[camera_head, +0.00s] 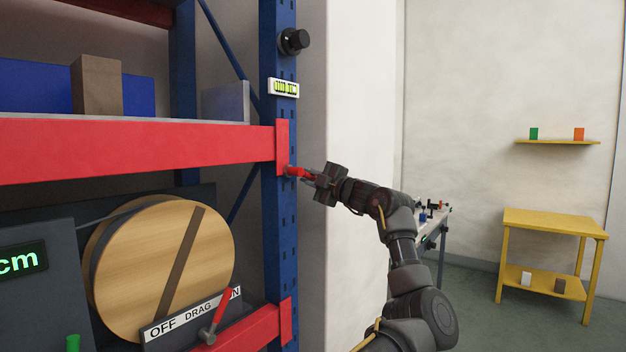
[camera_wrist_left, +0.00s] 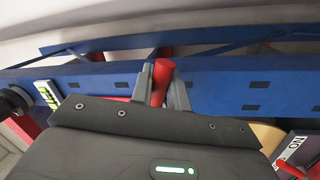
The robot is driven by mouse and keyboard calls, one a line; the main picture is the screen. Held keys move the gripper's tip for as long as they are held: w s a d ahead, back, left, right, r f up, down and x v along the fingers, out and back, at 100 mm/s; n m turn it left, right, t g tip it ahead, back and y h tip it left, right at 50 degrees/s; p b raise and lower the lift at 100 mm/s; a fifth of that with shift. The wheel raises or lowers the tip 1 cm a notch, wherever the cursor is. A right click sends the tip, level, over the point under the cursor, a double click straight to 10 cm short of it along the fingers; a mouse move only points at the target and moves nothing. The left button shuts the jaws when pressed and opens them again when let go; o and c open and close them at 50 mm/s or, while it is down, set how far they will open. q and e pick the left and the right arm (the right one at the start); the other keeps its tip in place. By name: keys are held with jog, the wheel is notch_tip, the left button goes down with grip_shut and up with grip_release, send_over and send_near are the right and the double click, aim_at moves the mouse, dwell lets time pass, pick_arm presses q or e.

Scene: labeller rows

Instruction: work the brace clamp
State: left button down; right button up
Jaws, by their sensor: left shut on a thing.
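The brace clamp's red handle (camera_head: 296,171) sticks out from the blue rack post, just beside the end plate of the red beam. My left gripper (camera_head: 311,175) is shut on this handle. In the left wrist view the red handle (camera_wrist_left: 161,84) stands between the two grey fingers of my left gripper (camera_wrist_left: 163,90). The rest of the clamp is hidden behind the fingers and the post. A small level-like gauge (camera_head: 284,88) with a yellow-green window sits higher on the post, and it also shows in the left wrist view (camera_wrist_left: 47,95). My right gripper is not in view.
A black knob (camera_head: 294,41) juts from the post above. Below the red beam (camera_head: 140,150) are a wooden reel (camera_head: 160,265) and a red-handled OFF/DRAG lever (camera_head: 217,318). A yellow table (camera_head: 555,222) stands far right. The floor before it looks clear.

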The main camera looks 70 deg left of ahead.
pick_arm(q)
jog(key=c, duration=1.4)
grip_release()
jog(key=shift+w+d+f, duration=0.1)
jog(key=shift+w+d, duration=0.05)
jog(key=shift+d, duration=0.1)
jog(key=shift+b+v, duration=1.9)
jog(key=shift+v, duration=3.2)
jog(key=shift+w, duration=0.15)
